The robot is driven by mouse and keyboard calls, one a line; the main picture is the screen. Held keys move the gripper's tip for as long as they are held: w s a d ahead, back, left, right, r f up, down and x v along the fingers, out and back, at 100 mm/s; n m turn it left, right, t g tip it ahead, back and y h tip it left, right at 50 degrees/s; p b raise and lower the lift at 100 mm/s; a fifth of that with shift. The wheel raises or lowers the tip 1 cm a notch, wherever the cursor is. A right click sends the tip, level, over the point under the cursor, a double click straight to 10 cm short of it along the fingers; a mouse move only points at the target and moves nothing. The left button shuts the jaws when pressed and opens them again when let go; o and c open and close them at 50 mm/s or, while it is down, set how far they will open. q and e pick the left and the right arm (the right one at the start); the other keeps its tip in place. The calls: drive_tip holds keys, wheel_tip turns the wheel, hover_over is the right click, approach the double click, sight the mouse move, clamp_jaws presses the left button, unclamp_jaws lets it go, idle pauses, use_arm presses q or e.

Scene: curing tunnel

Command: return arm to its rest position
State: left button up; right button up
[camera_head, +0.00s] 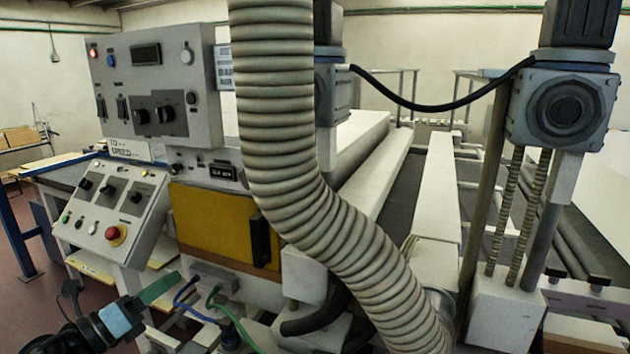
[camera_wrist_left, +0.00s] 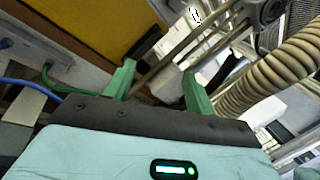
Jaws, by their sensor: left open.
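My left arm comes in at the lower left of the head view. Its gripper (camera_head: 158,288), with green fingers, is in front of the machine, below and left of the yellow panel (camera_head: 222,226). In the left wrist view the two green fingers of the left gripper (camera_wrist_left: 158,72) stand apart with nothing between them. The gripper is open and empty. The yellow panel also shows in the wrist view (camera_wrist_left: 85,25), beyond the fingers. My right gripper is in neither view.
A ribbed hose (camera_head: 280,130) hangs in front of the machine. A control box (camera_head: 158,90) and a sloped panel with a red button (camera_head: 116,235) stand at left. Blue and green cables (camera_head: 215,300) run close to the left gripper. Open floor (camera_head: 25,250) shows at far left.

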use_arm(q)
drive_tip(key=s+d+f+n+y+p, duration=0.15)
drive_tip(key=s+f+n+y, duration=0.25)
drive_tip(key=s+f+n, duration=0.55)
drive_tip(key=s+d+f+n+y, duration=0.2)
drive_tip(key=s+f+n+y, duration=0.25)
drive_tip(key=f+n, duration=0.85)
drive_tip(key=s+d+f+n+g, duration=0.1)
drive_tip(key=s+f+n, duration=0.3)
drive_tip(key=s, duration=0.4)
drive_tip(key=s+d+f+n+g+y, duration=0.1)
drive_tip(key=s+f+n+g, duration=0.2)
drive_tip(key=s+f, duration=0.3)
drive_tip(key=s+d+f+n+g, duration=0.2)
drive_tip(key=s+f+n, duration=0.3)
drive_tip(key=s, duration=0.5)
drive_tip(key=shift+s+g+p, duration=0.3)
drive_tip(key=shift+s+g, duration=0.05)
drive_tip(key=shift+g, duration=0.25)
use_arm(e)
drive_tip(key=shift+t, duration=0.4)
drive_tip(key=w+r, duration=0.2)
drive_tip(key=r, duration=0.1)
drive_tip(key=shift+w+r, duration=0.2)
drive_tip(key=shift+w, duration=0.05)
use_arm(q)
drive_tip(key=shift+r+y, duration=0.1)
drive_tip(key=shift+y, duration=0.15)
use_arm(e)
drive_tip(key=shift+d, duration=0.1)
